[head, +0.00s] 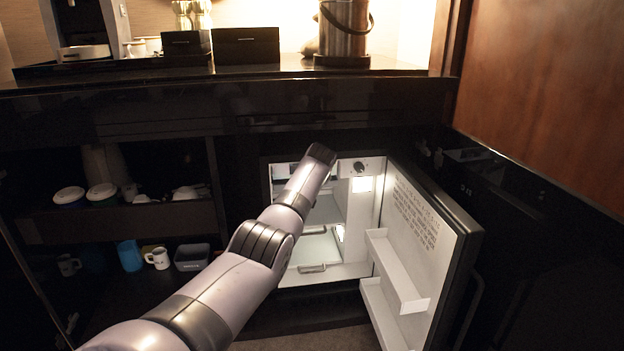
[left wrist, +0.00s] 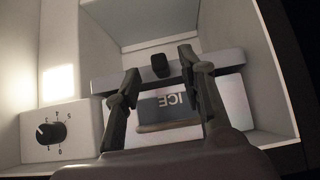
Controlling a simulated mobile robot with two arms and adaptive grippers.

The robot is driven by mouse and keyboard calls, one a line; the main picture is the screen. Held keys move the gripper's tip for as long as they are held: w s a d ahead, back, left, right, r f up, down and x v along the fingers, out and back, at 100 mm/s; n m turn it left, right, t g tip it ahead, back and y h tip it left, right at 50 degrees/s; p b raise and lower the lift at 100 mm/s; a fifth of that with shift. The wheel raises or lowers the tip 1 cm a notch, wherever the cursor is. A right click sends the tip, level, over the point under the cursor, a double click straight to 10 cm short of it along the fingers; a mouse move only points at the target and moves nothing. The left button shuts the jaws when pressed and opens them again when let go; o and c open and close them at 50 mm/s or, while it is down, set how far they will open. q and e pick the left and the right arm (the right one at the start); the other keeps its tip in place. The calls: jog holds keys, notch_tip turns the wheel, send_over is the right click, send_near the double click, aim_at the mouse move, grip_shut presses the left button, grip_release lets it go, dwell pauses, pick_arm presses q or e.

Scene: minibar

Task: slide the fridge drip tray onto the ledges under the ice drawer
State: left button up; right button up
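The left wrist view looks into the fridge upside down. The ice drawer (left wrist: 178,103) shows a dark front with an inverted "ICE" label. A grey bar with a black tab (left wrist: 160,65), apparently the drip tray's front (left wrist: 222,64), crosses the view beside the drawer. My left gripper (left wrist: 158,64) is open, its fingers on either side of the tab with gaps showing. I cannot tell how the tray sits on the ledges. In the head view my left arm reaches into the fridge (head: 364,225), hiding the drawer, tray and fingers. My right gripper is not in view.
The fridge door (head: 420,235) stands open on the right, with white door racks (head: 392,270). A thermostat dial (left wrist: 51,133) is beside the gripper, and also shows in the head view (head: 359,166). Cups and containers fill shelves on the left, including a blue cup (head: 130,256).

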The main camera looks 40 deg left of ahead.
pick_arm(q)
jog(key=v, duration=1.1)
